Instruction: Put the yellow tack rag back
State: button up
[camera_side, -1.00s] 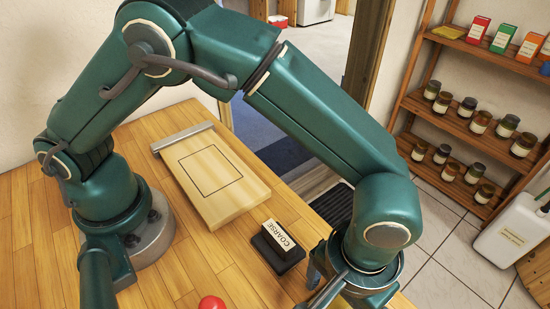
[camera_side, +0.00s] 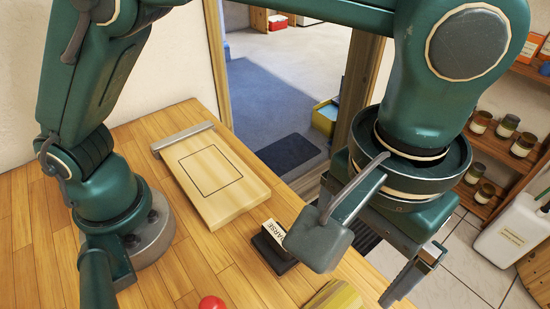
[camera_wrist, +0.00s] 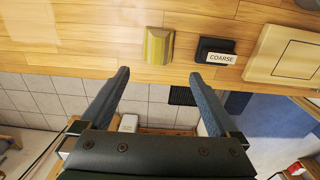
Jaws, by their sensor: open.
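The yellow tack rag (camera_side: 335,296) lies on the wooden bench near its front edge, partly cut off by the bottom of the side view. In the wrist view it is a yellow striped, block-like shape (camera_wrist: 158,46) on the bench, straight ahead of my fingers and between their lines. My gripper (camera_wrist: 158,76) is open and empty. Its fingertips stop short of the rag in the picture, with a gap between. In the side view my wrist hangs at the right, over the bench edge, and hides part of the shelves.
A black block labelled COARSE (camera_side: 273,249) sits beside the rag. A pale board with a black outlined square (camera_side: 212,178) lies farther back. A red ball-like thing (camera_side: 211,302) is at the bottom edge. Shelves with jars (camera_side: 480,190) and a white jug (camera_side: 512,230) stand beyond the bench.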

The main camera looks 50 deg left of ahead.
jog(key=w+a+r+t+h, duration=0.1)
jog(key=a+r+t, duration=0.15)
jog(key=a, duration=0.65)
jog(key=a+r+t, duration=0.1)
jog(key=a+r, duration=0.2)
jog(key=a, duration=0.7)
jog(key=s+a+f+t+y, duration=0.1)
jog(key=s+a+f+t, duration=0.1)
jog(key=a, duration=0.4)
jog(key=shift+s+f, duration=0.5)
jog(key=shift+s, duration=0.45)
